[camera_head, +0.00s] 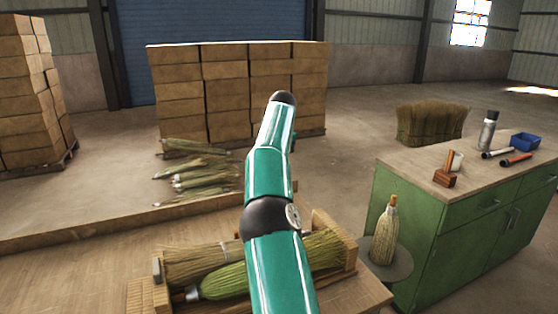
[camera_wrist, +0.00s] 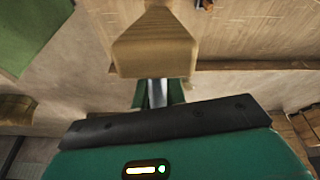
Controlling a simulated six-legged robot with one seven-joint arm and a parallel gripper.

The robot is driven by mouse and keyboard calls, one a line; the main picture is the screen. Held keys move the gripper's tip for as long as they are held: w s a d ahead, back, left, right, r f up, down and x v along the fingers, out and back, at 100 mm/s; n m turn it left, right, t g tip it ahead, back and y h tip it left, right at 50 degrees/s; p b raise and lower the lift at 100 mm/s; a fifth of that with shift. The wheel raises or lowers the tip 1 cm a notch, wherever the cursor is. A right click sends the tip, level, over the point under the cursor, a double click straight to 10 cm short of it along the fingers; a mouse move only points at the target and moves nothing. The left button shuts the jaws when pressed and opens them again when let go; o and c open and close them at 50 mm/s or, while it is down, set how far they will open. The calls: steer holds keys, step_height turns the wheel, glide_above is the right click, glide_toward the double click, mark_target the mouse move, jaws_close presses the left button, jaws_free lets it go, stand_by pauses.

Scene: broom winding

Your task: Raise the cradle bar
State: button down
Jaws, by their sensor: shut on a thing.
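The wooden cradle (camera_head: 350,250) stands low in the head view, with brooms lying in it: a green-bristled one (camera_head: 222,283) in front and a tan one (camera_head: 195,262) behind. My green arm crosses in front of its middle, so part of the cradle and my gripper are hidden there. In the wrist view my gripper (camera_wrist: 158,93) has its green fingers close together with a pale metal strip between them. A pale wooden piece (camera_wrist: 152,48), apparently the cradle bar, lies right at the fingertips. Its exact height and tilt cannot be told.
A green cabinet (camera_head: 437,240) stands at the right, with a mallet (camera_head: 445,178), a flask (camera_head: 488,130) and a blue bin (camera_head: 525,142) on top. A broom (camera_head: 388,232) stands upright beside it. Stacked boxes (camera_head: 228,100) stand behind several loose brooms (camera_head: 195,180).

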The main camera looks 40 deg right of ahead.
steer(key=shift+d+f, duration=0.15)
steer(key=shift+d, duration=0.05)
stand_by(0.3)
steer(key=c, duration=1.5)
jaws_free()
steer(key=shift+a, duration=0.15)
steer(key=shift+v, duration=3.8)
